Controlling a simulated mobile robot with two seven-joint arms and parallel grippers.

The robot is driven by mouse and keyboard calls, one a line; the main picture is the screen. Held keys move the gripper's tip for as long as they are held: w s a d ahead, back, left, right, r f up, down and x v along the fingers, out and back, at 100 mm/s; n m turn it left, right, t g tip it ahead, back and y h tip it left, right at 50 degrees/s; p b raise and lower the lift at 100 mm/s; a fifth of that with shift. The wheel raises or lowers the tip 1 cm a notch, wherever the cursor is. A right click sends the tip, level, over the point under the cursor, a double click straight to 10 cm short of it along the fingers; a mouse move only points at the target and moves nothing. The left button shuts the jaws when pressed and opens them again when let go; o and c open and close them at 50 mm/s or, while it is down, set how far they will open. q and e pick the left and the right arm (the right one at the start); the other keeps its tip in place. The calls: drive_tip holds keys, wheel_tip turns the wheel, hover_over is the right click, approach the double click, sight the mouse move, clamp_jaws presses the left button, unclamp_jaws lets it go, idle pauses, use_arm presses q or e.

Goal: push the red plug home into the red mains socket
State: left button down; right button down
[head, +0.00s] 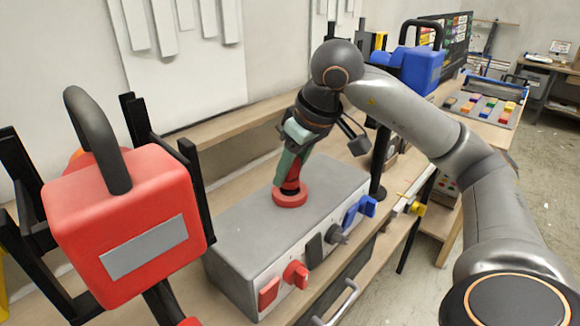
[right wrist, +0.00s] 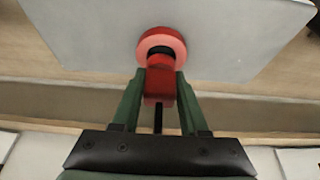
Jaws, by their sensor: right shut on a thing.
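The red mains socket (head: 289,197) is a round red ring on top of a grey box. It also shows in the right wrist view (right wrist: 146,46), with a dark opening in its middle. My right gripper (head: 293,172) has green fingers and is shut on the red plug (right wrist: 160,84). The plug points down at the socket, and its front end overlaps the dark opening. Some dark opening still shows around the plug's end, and I cannot tell how deep it sits. My left gripper is not in view.
The grey box (head: 250,212) carries red, black and blue switches and knobs on its front. A large red case (head: 130,200) with a black handle stands close at left between black brackets. A blue case (head: 420,68) stands behind my right arm. Open floor lies at right.

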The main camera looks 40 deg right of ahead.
idle(1.5)
drive_tip(key=shift+f, duration=0.15)
drive_tip(key=shift+f, duration=0.3)
drive_tip(key=shift+f+b, duration=0.45)
drive_tip(key=shift+b, duration=0.15)
drive_tip(key=shift+r, duration=0.15)
drive_tip(key=shift+r+p, duration=0.45)
drive_tip(key=shift+p, duration=0.1)
idle(1.3)
drive_tip(key=shift+f+b, duration=0.35)
drive_tip(key=shift+f, duration=0.2)
